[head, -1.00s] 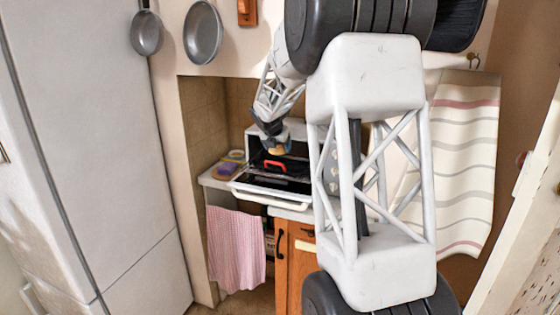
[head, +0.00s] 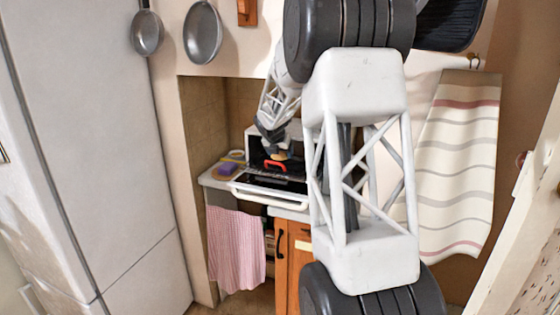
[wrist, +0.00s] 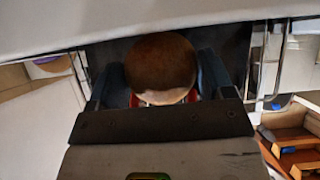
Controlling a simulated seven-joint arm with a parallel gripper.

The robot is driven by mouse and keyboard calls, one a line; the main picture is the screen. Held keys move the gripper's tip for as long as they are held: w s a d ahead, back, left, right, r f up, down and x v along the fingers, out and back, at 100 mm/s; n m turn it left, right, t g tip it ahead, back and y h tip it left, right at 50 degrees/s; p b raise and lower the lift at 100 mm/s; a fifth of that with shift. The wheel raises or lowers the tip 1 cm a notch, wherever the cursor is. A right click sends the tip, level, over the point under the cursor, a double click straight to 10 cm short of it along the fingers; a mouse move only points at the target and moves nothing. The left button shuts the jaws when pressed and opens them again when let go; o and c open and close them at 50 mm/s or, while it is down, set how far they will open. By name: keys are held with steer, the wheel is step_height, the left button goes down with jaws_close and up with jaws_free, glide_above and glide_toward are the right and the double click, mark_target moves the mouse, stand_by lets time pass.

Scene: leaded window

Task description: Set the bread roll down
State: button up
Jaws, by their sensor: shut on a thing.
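The bread roll (wrist: 160,66) is round and brown with a paler lower edge in the wrist view. It sits between the two dark blue fingers of my gripper (head: 277,150), which is shut on it. In the head view the roll (head: 279,155) is a small tan patch under the gripper, at the opening of a white toaster oven. The oven's door (head: 268,190) is folded down. A red handle-shaped thing (head: 275,165) shows just below the roll. Whether the roll touches anything beneath it is hidden.
A purple sponge (head: 227,169) and a yellow item (head: 236,155) lie left of the oven on the counter. A pink striped towel (head: 236,247) hangs below. The oven's upper edge crosses close above the roll in the wrist view. A wooden cabinet (head: 294,262) stands below.

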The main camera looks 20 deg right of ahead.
mark_target(280, 159)
steer(key=shift+f, duration=1.75)
steer(key=shift+f, duration=0.1)
steer(key=o, duration=1)
steer(key=shift+c, duration=0.2)
steer(key=v, duration=1.2)
steer(key=shift+s, duration=0.1)
